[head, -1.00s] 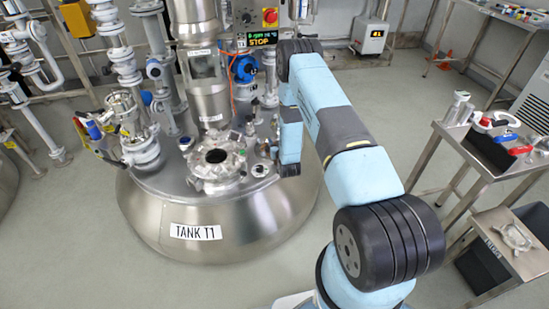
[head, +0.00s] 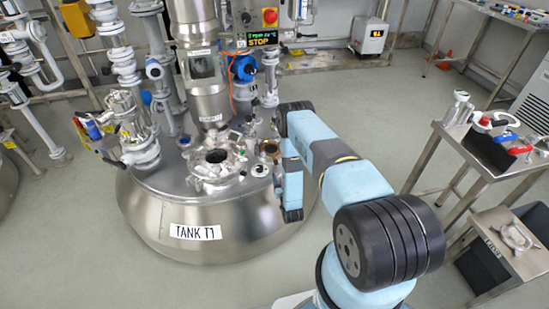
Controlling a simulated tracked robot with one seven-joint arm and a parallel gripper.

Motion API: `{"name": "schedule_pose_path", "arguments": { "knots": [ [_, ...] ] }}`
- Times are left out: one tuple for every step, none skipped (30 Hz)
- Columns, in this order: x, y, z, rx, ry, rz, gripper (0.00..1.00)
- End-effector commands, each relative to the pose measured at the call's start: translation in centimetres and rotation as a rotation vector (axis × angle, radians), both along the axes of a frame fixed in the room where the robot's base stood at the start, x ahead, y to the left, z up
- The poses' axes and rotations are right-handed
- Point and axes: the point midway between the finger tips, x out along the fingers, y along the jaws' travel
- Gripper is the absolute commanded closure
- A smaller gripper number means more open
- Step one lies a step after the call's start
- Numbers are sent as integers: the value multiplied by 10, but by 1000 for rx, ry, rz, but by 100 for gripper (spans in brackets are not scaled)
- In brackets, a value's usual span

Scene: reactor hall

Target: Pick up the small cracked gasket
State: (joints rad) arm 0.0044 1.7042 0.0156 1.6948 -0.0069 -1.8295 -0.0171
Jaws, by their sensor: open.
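I cannot make out the small cracked gasket for certain. A small round port with a brownish rim (head: 268,148) shows on the tank lid, just left of my arm. A larger open flange with a dark hole (head: 216,157) sits at the front of the lid of Tank T1 (head: 195,232). My light blue arm reaches over the right side of the tank, with its wrist hanging beside the lid. The arm hides my gripper and part of the lid's right side.
Pipes and valves (head: 145,150) crowd the lid's left side, and a steel column (head: 207,75) rises behind the flange. A steel table (head: 465,145) with a black box (head: 488,150) and coloured handles stands right. A lower shelf (head: 520,262) holds a metal part. Open floor lies between.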

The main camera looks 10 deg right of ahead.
Motion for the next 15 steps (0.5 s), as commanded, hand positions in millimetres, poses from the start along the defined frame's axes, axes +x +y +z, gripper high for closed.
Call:
{"name": "schedule_pose_path", "arguments": {
  "knots": [
    [9,0,1,0,-2,0,48],
    [14,0,1,0,-2,0,48],
    [21,0,1,0,-2,0,48],
    [25,0,0,0,-1,0,48],
    [29,0,0,0,-1,0,48],
    [34,0,0,0,-1,0,48],
    [36,0,0,0,0,0,48],
    [39,0,0,0,1,0,48],
    [41,0,0,0,0,0,48],
    [43,0,0,0,0,0,48],
    [44,0,0,0,0,0,48],
    [46,0,1,0,0,0,48],
    [47,0,1,0,0,0,48],
    [49,0,1,0,0,0,48],
    [53,0,1,0,0,0,48]
  ]
}}
